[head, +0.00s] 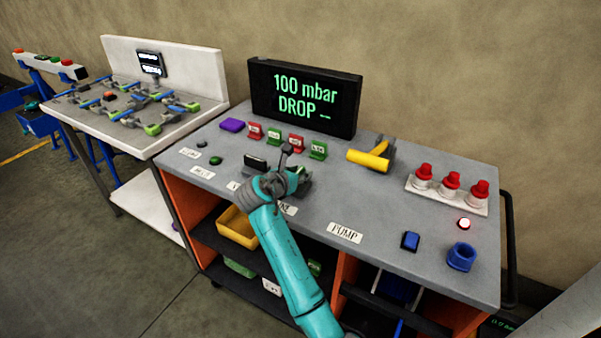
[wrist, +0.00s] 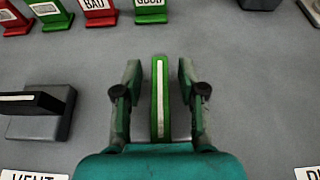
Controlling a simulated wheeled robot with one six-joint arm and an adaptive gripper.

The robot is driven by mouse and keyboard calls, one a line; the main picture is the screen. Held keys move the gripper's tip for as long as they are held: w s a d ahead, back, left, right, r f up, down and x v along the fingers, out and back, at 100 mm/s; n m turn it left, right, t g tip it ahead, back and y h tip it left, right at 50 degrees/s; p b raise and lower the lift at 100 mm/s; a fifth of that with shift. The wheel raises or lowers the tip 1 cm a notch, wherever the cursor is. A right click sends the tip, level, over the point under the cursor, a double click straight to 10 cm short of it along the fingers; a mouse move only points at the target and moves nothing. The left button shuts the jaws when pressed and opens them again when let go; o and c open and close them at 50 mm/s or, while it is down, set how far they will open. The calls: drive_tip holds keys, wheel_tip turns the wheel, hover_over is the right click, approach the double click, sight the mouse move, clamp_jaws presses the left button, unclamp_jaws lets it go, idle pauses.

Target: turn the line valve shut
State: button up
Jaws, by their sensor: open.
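The line valve shows in the wrist view as a green handle (wrist: 160,98) with a white stripe, its length running up and down the picture. My gripper (wrist: 159,75) is open, with one finger on each side of the handle and a visible gap on both sides. The handle is not gripped. In the head view my gripper (head: 297,178) is low over the middle of the grey bench, and my wrist hides most of the valve. A label ending in "NE" (head: 288,210) is partly covered by my arm.
The black-handled vent valve (wrist: 35,108) stands close left of my gripper. Red and green signs (head: 297,143) stand behind. A screen (head: 305,98) reads "100 mbar DROP --".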

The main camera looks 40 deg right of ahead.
drive_tip(key=shift+w+d+f, duration=0.15)
drive_tip(key=shift+d, duration=0.2)
drive_tip(key=shift+c, duration=0.3)
clamp_jaws()
drive_tip(key=shift+m+g, duration=0.3)
drive_tip(key=m+g, duration=0.1)
drive_tip(key=g, duration=0.1)
drive_tip(key=m+g, duration=0.2)
drive_tip(key=s+m+g, duration=0.1)
drive_tip(key=m, duration=0.1)
drive_tip(key=shift+g+h, duration=0.4)
drive_tip(key=shift+s+m+g+y, duration=0.2)
drive_tip(key=shift+m+g+y, duration=0.1)
drive_tip(key=shift+m+g, duration=0.55)
drive_tip(key=shift+s+m+g+y, duration=0.2)
drive_tip(key=shift+m+g+y, duration=0.1)
drive_tip(key=shift+m+g, duration=0.55)
drive_tip(key=shift+a+g, duration=0.1)
drive_tip(key=shift+g, duration=0.2)
